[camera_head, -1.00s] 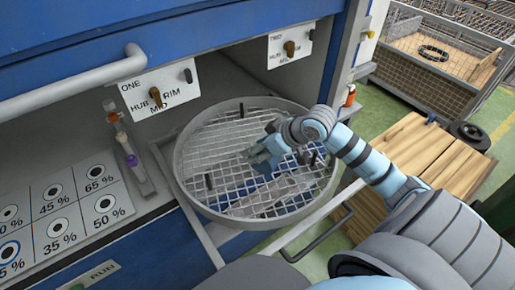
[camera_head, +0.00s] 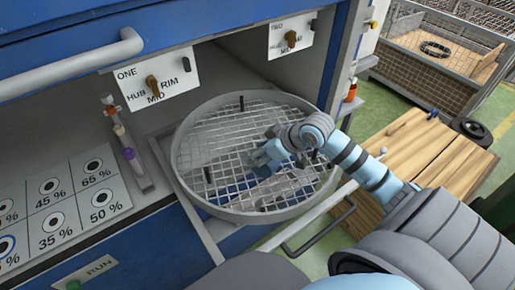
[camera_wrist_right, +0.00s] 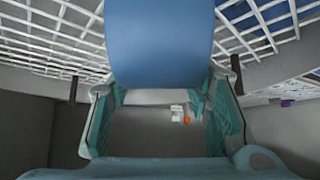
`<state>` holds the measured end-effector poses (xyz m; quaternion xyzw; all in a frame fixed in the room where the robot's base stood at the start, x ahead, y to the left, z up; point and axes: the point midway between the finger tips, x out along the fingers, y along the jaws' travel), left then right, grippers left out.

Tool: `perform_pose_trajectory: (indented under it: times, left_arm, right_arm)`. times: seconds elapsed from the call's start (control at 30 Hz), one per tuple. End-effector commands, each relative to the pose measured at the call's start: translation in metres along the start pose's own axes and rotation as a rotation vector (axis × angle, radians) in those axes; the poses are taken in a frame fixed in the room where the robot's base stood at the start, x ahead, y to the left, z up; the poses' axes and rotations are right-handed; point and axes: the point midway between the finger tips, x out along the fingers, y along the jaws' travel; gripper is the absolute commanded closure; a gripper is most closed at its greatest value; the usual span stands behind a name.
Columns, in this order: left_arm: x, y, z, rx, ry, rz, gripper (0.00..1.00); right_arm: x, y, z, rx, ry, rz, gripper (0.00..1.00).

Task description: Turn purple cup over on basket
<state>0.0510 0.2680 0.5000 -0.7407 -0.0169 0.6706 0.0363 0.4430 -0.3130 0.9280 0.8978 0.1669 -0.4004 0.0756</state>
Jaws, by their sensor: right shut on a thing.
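The basket (camera_head: 184,186) is a round grey rim with white mesh at the cabinet's opening, in the head view. My right gripper (camera_head: 258,158) is over the mesh, just right of its middle. The right wrist view shows its two teal-padded fingers (camera_wrist_right: 158,88) on either side of a smooth, rounded blue thing (camera_wrist_right: 160,40), shut on it. I cannot tell whether this is the purple cup. A small purple piece (camera_head: 130,158) stands on a narrow rack left of the basket. My left gripper is not in view.
Orange-topped and pale pieces share the narrow rack (camera_head: 147,170). Dark pins (camera_head: 241,103) rise through the mesh. A panel marked with percentages (camera_head: 75,190) is at left.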

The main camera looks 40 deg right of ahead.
Motion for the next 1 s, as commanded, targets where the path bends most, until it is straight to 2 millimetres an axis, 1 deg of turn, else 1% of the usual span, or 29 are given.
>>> perform_pose_trajectory:
  times: [0.23,0.27,0.4,0.67,0.77,0.87,1.0]
  left_arm:
    - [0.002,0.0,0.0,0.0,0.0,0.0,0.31]
    - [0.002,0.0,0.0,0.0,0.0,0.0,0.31]
    - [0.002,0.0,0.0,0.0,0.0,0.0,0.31]
    - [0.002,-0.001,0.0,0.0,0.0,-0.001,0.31]
    - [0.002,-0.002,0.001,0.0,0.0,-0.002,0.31]
    - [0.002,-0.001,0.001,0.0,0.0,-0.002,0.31]
    - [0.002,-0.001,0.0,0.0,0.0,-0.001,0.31]
  right_arm:
    - [0.003,0.0,0.003,0.0,0.0,0.0,0.92]
    - [0.003,0.0,0.003,0.0,0.0,0.0,0.53]
    - [0.003,0.0,0.003,0.0,0.0,0.0,0.31]
    - [0.003,0.0,0.003,0.0,0.0,0.0,0.31]
    - [-0.001,0.001,0.003,-0.002,-0.001,0.002,0.31]
    - [-0.016,0.002,0.003,-0.006,-0.002,0.005,0.31]
    - [-0.044,0.002,0.004,-0.01,-0.006,0.006,0.31]
